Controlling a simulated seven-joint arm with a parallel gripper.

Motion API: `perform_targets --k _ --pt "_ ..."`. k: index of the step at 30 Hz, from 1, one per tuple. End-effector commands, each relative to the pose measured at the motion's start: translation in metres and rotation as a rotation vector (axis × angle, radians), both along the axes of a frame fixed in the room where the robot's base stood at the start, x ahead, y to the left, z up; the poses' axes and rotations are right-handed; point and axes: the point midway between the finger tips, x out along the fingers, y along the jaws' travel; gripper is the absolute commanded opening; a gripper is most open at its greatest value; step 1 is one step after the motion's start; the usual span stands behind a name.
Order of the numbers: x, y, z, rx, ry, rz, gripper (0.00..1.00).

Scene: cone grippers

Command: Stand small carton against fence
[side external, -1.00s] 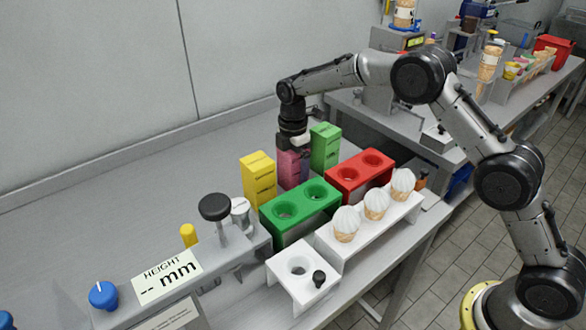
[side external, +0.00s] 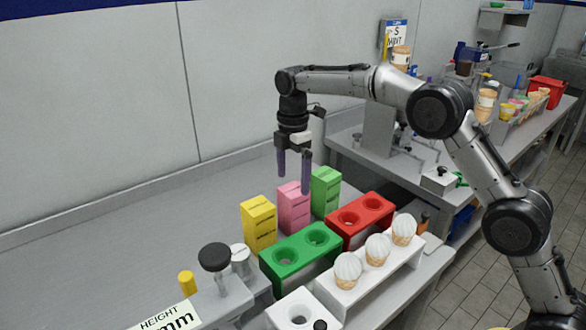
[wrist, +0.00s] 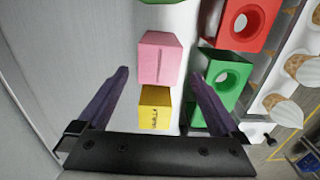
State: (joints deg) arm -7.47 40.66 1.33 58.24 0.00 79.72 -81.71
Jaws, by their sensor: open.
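Three upright cartons stand in a row on the grey bench: yellow (side external: 259,226), pink (side external: 294,207) and green (side external: 326,193). In the wrist view the pink carton (wrist: 160,58) lies between my fingers, with the yellow carton (wrist: 155,108) closer to the gripper's base. Which carton the task calls small, and which part is the fence, I cannot tell for sure.
A green two-hole block (side external: 301,249) and a red two-hole block (side external: 360,218) stand close in front of the cartons. The bench behind and left of the cartons (side external: 150,235) is clear.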

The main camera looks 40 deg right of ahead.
Motion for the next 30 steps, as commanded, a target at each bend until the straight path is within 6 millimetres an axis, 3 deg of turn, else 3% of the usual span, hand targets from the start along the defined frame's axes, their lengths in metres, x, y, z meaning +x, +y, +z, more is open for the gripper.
perform_targets --k 5,13,17,20,24,30 --pt "0.0 0.0 0.016 0.0 -0.001 0.0 1.0" --pt "-0.002 -0.001 0.02 0.0 -0.002 -0.006 1.0" --pt "-0.015 -0.006 0.038 0.004 -0.025 -0.074 1.0" --pt "-0.038 -0.014 0.064 0.013 -0.062 -0.186 1.0" --pt "-0.086 -0.027 0.098 0.038 -0.124 -0.39 1.0" --pt "-0.163 -0.044 0.125 0.092 -0.207 -0.681 1.0"
